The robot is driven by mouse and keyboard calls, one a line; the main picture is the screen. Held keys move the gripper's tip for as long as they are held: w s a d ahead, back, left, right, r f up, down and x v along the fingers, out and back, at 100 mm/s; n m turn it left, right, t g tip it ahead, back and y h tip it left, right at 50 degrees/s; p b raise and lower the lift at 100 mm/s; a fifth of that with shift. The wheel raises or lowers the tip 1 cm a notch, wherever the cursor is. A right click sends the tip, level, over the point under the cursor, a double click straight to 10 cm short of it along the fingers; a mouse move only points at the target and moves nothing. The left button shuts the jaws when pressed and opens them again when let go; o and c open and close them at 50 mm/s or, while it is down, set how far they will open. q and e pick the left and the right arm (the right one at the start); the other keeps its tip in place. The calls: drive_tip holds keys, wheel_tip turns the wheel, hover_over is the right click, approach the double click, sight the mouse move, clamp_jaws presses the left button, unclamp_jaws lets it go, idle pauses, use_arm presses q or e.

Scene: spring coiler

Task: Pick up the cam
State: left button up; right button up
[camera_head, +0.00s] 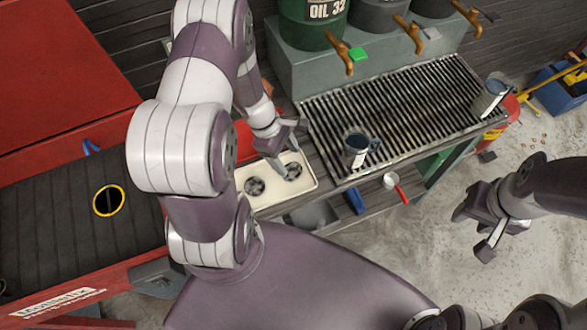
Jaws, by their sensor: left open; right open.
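Two dark round parts with holes, which look like cams, lie in a cream tray (312,184). One cam (254,186) is on the left side of the tray and the other cam (293,171) is on the right. My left gripper (290,145) is open and empty, pointing down over the back right of the tray, close to the right cam. I cannot tell whether it touches the cam. My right gripper (475,232) is open and empty, over the floor at the right.
A slatted metal grate (400,105) lies right of the tray, with a mug (356,150) at its front and another mug (489,98) at its right end. Oil drums with taps stand behind. A red-handled ladle (391,181) is in front. A red machine (75,75) is at left.

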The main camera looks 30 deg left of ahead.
sight(293, 171)
use_arm(q)
drive_tip(key=x, duration=0.4)
drive_tip(key=shift+s+a+f, duration=0.15)
drive_tip(key=shift+a+f, duration=0.05)
drive_tip(key=shift+f, duration=0.05)
drive_tip(key=shift+d+f, duration=0.1)
drive_tip(key=shift+f, duration=0.05)
drive_tip(key=c, duration=0.8)
